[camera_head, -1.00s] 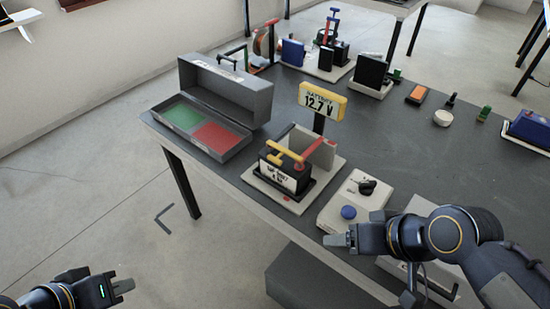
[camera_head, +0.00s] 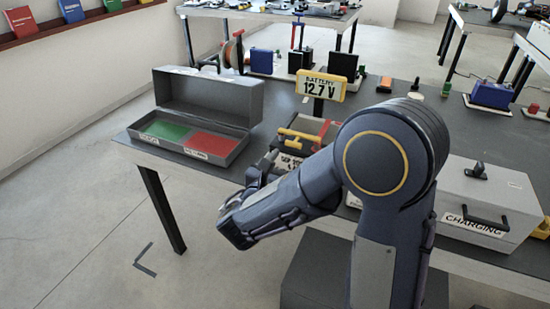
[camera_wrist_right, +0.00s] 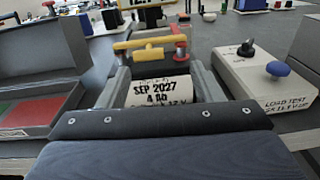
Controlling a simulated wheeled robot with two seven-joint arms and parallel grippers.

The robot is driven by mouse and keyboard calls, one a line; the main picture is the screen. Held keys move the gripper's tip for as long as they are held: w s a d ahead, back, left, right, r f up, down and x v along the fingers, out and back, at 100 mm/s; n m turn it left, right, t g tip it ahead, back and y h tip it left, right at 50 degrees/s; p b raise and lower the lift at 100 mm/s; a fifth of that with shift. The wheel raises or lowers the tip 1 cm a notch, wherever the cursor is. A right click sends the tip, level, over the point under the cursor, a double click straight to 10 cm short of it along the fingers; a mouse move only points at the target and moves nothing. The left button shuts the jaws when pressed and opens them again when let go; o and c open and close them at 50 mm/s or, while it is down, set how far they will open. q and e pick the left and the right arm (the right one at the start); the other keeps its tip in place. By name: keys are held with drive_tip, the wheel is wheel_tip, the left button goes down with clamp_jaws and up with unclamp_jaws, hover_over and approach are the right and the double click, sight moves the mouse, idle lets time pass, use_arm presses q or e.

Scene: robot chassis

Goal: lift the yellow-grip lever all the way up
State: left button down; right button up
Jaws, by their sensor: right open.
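The yellow-grip lever (camera_head: 300,136) lies low across the top of a battery with a "SEP 2027" label (camera_wrist_right: 158,92). Its yellow bar (camera_wrist_right: 150,43) runs crosswise in the right wrist view, with a red post at its right end. My right gripper (camera_head: 266,162) is in front of the battery, left of my large right forearm. In the wrist view its two fingers (camera_wrist_right: 162,82) are apart, one on each side of the label, below the yellow bar. I cannot tell whether they touch the battery. My left gripper is out of view.
A grey open box (camera_head: 205,92) with green and red compartments stands to the left. A "12.7 V" sign (camera_head: 322,86) rises behind the battery. A load test box (camera_wrist_right: 262,80) stands to the right, and a charging box (camera_head: 490,205) farther right.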

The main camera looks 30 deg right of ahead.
sight(293, 144)
drive_tip(key=shift+n+t, duration=0.3)
drive_tip(key=shift+t, duration=0.1)
drive_tip(key=x, duration=0.5)
drive_tip(key=w+a+x, duration=0.1)
drive_tip(key=x, duration=0.1)
drive_tip(key=shift+w+d+r, duration=0.1)
drive_tip(key=shift+w+d, duration=0.05)
drive_tip(key=shift+d, duration=0.05)
drive_tip(key=c, duration=1.3)
drive_tip(key=shift+r, duration=0.1)
clamp_jaws()
